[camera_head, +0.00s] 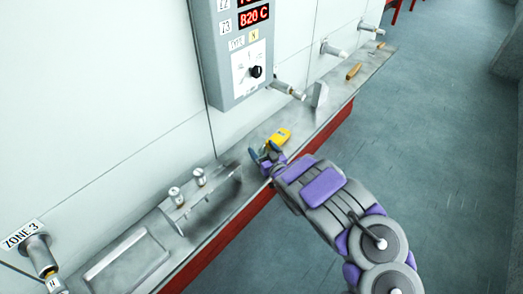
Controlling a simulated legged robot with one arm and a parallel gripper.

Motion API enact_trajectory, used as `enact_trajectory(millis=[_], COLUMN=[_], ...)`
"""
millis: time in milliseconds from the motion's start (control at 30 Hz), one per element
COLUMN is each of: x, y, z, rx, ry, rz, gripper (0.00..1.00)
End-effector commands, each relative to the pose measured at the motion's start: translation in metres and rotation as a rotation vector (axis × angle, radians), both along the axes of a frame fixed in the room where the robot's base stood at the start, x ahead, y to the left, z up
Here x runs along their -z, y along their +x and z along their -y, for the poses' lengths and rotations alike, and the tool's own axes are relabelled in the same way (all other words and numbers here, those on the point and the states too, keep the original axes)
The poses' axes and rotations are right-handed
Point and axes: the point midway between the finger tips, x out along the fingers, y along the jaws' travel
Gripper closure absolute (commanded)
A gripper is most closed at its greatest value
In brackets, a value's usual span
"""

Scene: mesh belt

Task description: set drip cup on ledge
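The ledge (236,158) is a long grey metal shelf along the wall, with a red front face. My gripper (264,151) is over the ledge, right of the middle bracket. Its dark fingers look spread, but they are small, and I cannot tell whether anything is between them. A yellow object (281,137) with a grey patch lies just beyond the fingertips; I cannot tell whether they touch it. I cannot make out a drip cup for certain.
A metal bracket with two knobs (187,185) and a shallow tray (128,263) occupy the ledge at left. An upright grey plate (320,95) and a wooden-handled tool (354,71) are farther right. A control box (240,55) and pipe fittings (288,89) project from the wall.

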Motion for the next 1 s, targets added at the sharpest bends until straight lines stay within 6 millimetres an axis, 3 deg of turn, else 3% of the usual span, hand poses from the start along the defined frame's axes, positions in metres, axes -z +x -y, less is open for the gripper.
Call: enact_trajectory(millis=[467, 1000], x=[-0.001, -0.001], y=[-0.006, -0.072], z=[0.001, 0.042], rx=[0.0, 0.0], ry=[-0.002, -0.004], rz=[0.0, -0.003], gripper=[0.07, 0.07])
